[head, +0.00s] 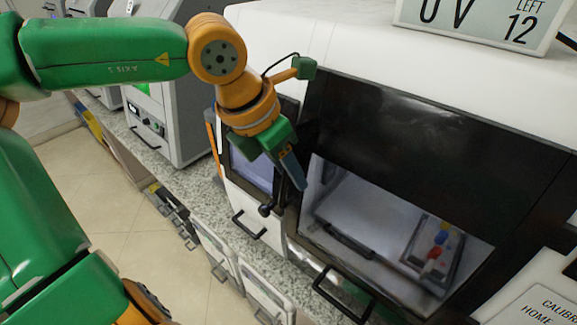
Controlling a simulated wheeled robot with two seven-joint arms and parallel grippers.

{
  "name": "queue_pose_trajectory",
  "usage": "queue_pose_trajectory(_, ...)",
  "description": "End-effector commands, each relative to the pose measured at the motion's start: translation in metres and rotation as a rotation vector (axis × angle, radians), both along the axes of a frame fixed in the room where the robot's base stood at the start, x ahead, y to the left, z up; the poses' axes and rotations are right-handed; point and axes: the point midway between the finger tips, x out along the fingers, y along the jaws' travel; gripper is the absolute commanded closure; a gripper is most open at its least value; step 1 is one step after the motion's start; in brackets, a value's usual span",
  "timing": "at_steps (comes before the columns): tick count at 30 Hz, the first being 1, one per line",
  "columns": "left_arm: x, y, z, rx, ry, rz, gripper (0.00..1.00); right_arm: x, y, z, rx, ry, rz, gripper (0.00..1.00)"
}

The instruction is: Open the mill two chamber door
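The mill (300,40) is a white machine with a black front. Its chamber door (430,130) is a dark panel with a large window, and it looks closed. A dark bar handle (347,243) shows at the window's lower left. My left gripper (294,172) points down just in front of the left edge of the black front, near a small screen. I cannot tell whether it touches the machine or whether its fingers are apart. A black ball-ended lever (266,210) is just below it. My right gripper is not in view.
Through the window, a tray (408,256) holds small red, blue and yellow items. Another black handle (342,296) is below the door. A display sign (480,20) stands on top. A grey machine (180,90) is to the left, above a speckled counter (200,185) and open floor.

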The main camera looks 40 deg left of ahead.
Motion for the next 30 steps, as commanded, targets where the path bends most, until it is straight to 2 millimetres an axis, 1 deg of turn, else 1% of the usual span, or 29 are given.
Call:
queue_pose_trajectory(1,0.0,0.0,0.0002,0.0,0.0,0.0,0.74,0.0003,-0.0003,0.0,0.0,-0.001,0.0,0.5)
queue_pose_trajectory(2,0.0,0.0,0.0002,0.0,0.0,0.0,0.82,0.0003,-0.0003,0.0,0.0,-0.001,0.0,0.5)
queue_pose_trajectory(3,0.0,0.0,0.0002,0.0,-0.001,0.0,0.93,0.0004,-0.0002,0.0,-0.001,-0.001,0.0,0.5)
queue_pose_trajectory(4,0.0,-0.0001,0.0003,0.0,-0.001,0.0,1.0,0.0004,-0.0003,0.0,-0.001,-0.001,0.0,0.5)
queue_pose_trajectory(30,0.0001,0.0,0.0009,0.0,-0.001,0.0,1.0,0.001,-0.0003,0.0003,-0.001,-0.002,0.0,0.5)
